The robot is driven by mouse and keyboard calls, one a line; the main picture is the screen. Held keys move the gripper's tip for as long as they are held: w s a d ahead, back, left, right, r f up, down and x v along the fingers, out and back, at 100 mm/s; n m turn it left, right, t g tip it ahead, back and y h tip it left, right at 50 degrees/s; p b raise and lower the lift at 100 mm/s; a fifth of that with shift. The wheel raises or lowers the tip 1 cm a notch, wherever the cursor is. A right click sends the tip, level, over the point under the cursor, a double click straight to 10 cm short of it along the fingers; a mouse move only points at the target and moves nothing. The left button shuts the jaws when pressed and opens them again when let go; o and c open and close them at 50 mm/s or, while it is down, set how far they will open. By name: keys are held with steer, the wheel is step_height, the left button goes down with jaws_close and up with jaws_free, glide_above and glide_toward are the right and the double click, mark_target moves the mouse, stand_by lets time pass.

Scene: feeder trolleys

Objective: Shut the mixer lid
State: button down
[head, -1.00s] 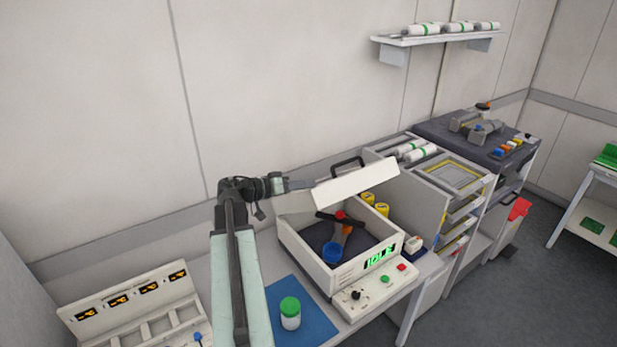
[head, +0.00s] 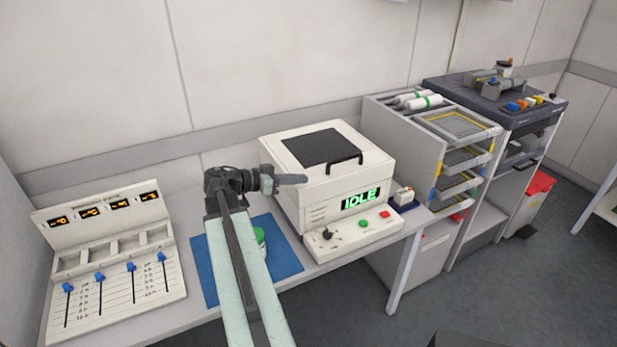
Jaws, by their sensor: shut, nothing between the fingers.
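The mixer (head: 328,195) is a white box on the bench with a green display reading IDLE and a knob and buttons on its front panel. Its lid (head: 293,147), white with a dark window and a black handle (head: 344,162), lies flat on top and looks closed all round. The inside of the mixer is hidden. My gripper (head: 303,179) is shut and empty, pointing right, in front of the mixer's left front side below the lid's edge. I cannot tell whether it touches the mixer.
A green-capped jar (head: 259,237) on the blue mat (head: 286,261) is mostly hidden behind my arm. A panel with blue sliders (head: 117,262) stands at the left. A rack of trays (head: 455,127) and a dark-topped machine (head: 450,90) stand at the right.

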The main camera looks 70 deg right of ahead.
steer(key=shift+s+a+f+b, duration=0.1)
steer(key=shift+a+f+b, duration=0.15)
steer(key=shift+f+b, duration=0.25)
steer(key=shift+s+a+f+b, duration=0.1)
steer(key=shift+a+f+b, duration=0.2)
steer(key=shift+f, duration=0.4)
steer(key=shift+a+f+b, duration=0.2)
steer(key=shift+f+b, duration=0.2)
steer(key=shift+f, duration=0.2)
step_height(320, 180, up, 6)
steer(key=p, duration=0.6)
steer(key=v, duration=0.9)
steer(key=shift+w+a+f+p, duration=0.2)
steer(key=shift+a+f+p, duration=0.1)
steer(key=shift+a+p, duration=0.1)
